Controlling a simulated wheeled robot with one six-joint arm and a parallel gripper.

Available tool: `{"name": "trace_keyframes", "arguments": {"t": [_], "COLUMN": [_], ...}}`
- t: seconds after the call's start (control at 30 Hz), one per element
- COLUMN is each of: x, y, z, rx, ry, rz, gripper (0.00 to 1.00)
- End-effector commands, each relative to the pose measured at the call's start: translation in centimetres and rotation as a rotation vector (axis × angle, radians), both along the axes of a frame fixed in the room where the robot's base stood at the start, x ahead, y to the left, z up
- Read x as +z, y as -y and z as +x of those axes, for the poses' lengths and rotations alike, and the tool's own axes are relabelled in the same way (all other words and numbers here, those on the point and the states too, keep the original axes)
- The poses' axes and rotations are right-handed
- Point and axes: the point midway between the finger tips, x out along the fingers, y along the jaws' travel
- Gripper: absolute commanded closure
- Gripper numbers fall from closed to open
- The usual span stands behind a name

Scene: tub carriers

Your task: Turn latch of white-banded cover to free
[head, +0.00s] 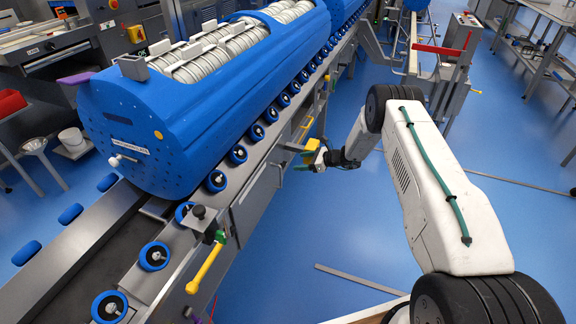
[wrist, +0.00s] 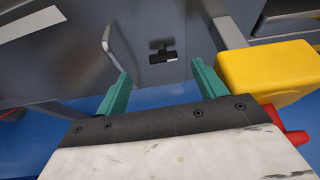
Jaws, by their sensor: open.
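My gripper (head: 312,160) is beside the conveyor's side in the head view, at the end of my white arm. In the wrist view its two teal fingers (wrist: 160,88) are spread apart with nothing between them. Ahead of them is a grey metal panel (wrist: 135,40) with a small black T-shaped fitting (wrist: 163,56) and a bent metal rod handle (wrist: 108,45). The fitting is apart from the fingers. A yellow block (wrist: 268,72) is right of the right finger. I cannot make out a white band, so I cannot tell which part is the white-banded cover.
A large blue tub (head: 160,110) with white rolls lies on the roller conveyor (head: 243,200). A yellow lever (head: 205,268) with a green end is on the near conveyor side. A red part (wrist: 290,125) is close to my gripper's right. Blue floor (head: 300,235) is open below the gripper.

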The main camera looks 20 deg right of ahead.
Motion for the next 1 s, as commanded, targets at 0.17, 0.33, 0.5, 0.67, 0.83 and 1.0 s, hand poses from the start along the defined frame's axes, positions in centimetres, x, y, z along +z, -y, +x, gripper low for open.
{"name": "trace_keyframes", "arguments": {"t": [0.17, 0.33, 0.5, 0.67, 0.83, 1.0], "x": [-1.6, -2.5, -3.5, -4.1, -4.3, -4.2], "y": [-0.2, -2.1, -4.1, -5.2, -5.6, -5.6], "z": [0.3, 1.5, 3.0, 3.9, 4.2, 4.2], "rx": [-0.024, -0.022, -0.022, -0.023, -0.022, -0.022], "ry": [-0.013, -0.012, -0.012, -0.013, -0.012, -0.012], "rz": [0.015, 0.014, 0.014, 0.013, 0.014, 0.014], "gripper": [0.3, 0.3, 0.3, 0.3, 0.3, 0.3]}}
